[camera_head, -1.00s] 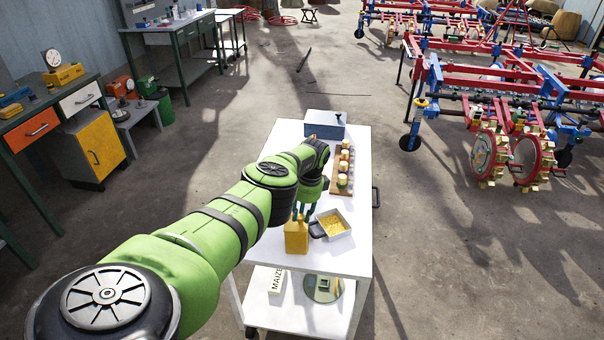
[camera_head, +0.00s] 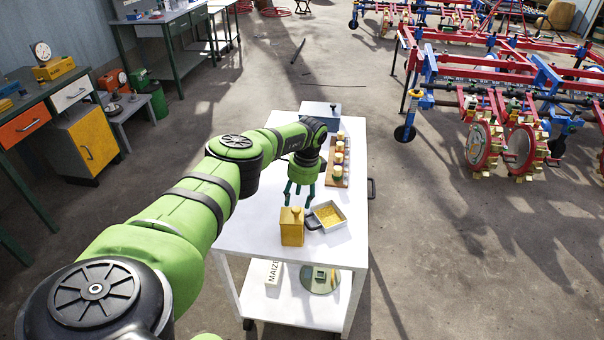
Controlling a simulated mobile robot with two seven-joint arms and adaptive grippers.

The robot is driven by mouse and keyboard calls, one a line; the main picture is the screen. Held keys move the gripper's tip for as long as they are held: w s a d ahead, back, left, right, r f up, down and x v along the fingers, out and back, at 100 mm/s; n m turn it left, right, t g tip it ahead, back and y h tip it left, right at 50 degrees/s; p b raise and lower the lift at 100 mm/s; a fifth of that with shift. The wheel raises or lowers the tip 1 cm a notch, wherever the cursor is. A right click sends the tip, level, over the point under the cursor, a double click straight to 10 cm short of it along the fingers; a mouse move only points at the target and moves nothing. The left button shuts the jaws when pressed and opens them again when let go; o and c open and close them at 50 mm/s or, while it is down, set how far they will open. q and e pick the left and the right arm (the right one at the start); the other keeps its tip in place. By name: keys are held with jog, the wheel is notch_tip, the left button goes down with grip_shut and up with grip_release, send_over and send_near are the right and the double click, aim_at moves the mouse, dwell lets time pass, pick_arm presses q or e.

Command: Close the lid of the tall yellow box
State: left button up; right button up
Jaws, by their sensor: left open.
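The tall yellow box (camera_head: 292,232) stands upright at the near part of the white cart top. A small knob shows on its top, and the lid looks down, but it is too small to tell if it is fully shut. My left gripper (camera_head: 299,202) points down just behind the box, above the cart top. Its green fingers are spread and hold nothing. Its fingertips look close to the back edge of the box top; I cannot tell if they touch. My right gripper is not in view.
A grey pan of yellow grain (camera_head: 328,216) sits right of the box. A wooden rack with several small jars (camera_head: 338,160) and a blue-grey case (camera_head: 321,112) are farther back. The left of the white cart top (camera_head: 249,226) is clear.

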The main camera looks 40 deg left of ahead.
pick_arm(q)
notch_tip(320, 180, up, 8)
jog(key=shift+w+d, duration=0.4)
dwell(0.3)
